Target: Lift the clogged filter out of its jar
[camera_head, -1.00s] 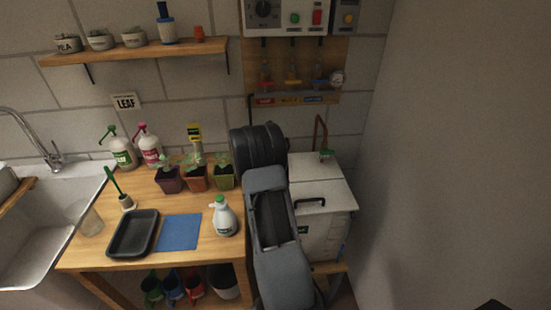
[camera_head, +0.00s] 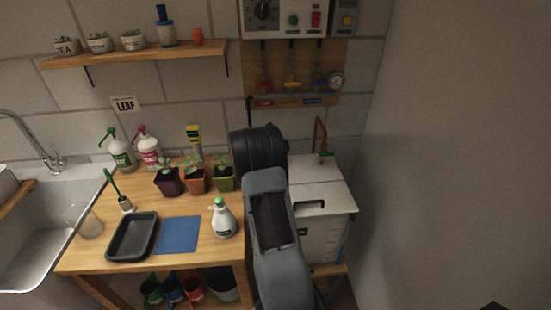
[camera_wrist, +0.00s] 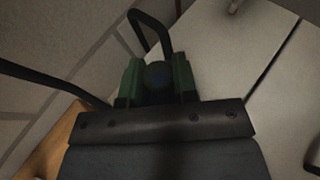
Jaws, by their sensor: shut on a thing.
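In the wrist view, my gripper (camera_wrist: 157,68) has two green fingers closed on a dark bluish round thing (camera_wrist: 158,78), which I take to be the filter. Its lower part is hidden by the gripper, and I cannot make out the jar or whether the filter is still inside it. A thin black bent loop (camera_wrist: 152,32) rises just beyond the fingers. In the head view, my arm hides the gripper, the filter and the jar. The arm stands between the wooden bench and the white box.
A white lidded box (camera_head: 322,185) stands right of my arm, with a reddish pipe (camera_head: 318,132) at its back. A control panel hangs above.

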